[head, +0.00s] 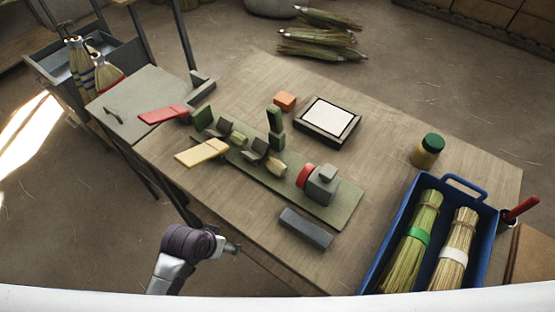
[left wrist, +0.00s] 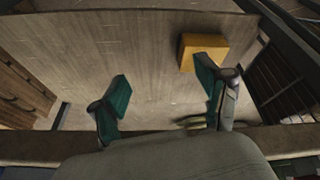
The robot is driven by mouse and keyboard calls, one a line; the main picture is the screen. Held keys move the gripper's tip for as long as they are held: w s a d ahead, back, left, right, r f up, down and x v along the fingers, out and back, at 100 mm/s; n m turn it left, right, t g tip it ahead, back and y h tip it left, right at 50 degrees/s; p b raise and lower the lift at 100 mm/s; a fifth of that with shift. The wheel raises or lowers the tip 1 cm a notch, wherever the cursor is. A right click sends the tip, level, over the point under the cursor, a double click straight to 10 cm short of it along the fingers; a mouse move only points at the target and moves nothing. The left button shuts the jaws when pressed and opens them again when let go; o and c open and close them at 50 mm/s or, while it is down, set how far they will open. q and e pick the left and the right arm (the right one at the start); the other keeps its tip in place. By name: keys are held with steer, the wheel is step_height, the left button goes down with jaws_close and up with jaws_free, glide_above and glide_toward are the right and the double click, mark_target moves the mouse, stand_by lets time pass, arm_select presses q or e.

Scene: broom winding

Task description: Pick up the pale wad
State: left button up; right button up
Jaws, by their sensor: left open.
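I cannot make out a thing that is clearly the pale wad in either view. My left gripper (head: 236,247) is off the table's front left edge, apart from the things on the table. In the left wrist view its two teal fingertips (left wrist: 162,88) are spread, with nothing between them. A yellow-orange block (left wrist: 205,46) shows beyond the right fingertip. My right gripper is not in view.
A green-lidded jar (head: 427,152) and blue crate (head: 385,243) with broom bundles stand right.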

arm_select(q)
step_height(320, 180, up, 12)
steer(key=d+m+p, duration=0.1)
steer(key=d+p, duration=0.1)
steer(key=m+g+h, duration=0.1)
steer(key=m+h, duration=0.1)
steer(key=m, duration=0.5)
glide_toward(275, 164)
steer(key=x, duration=0.5)
steer(key=shift+f+p, duration=0.1)
steer(key=shift+p, duration=0.2)
steer(key=p+x, duration=0.1)
steer(key=x, duration=0.4)
steer(key=shift+w+d+f, duration=0.1)
steer(key=shift+f, duration=0.1)
steer(key=c, duration=0.9)
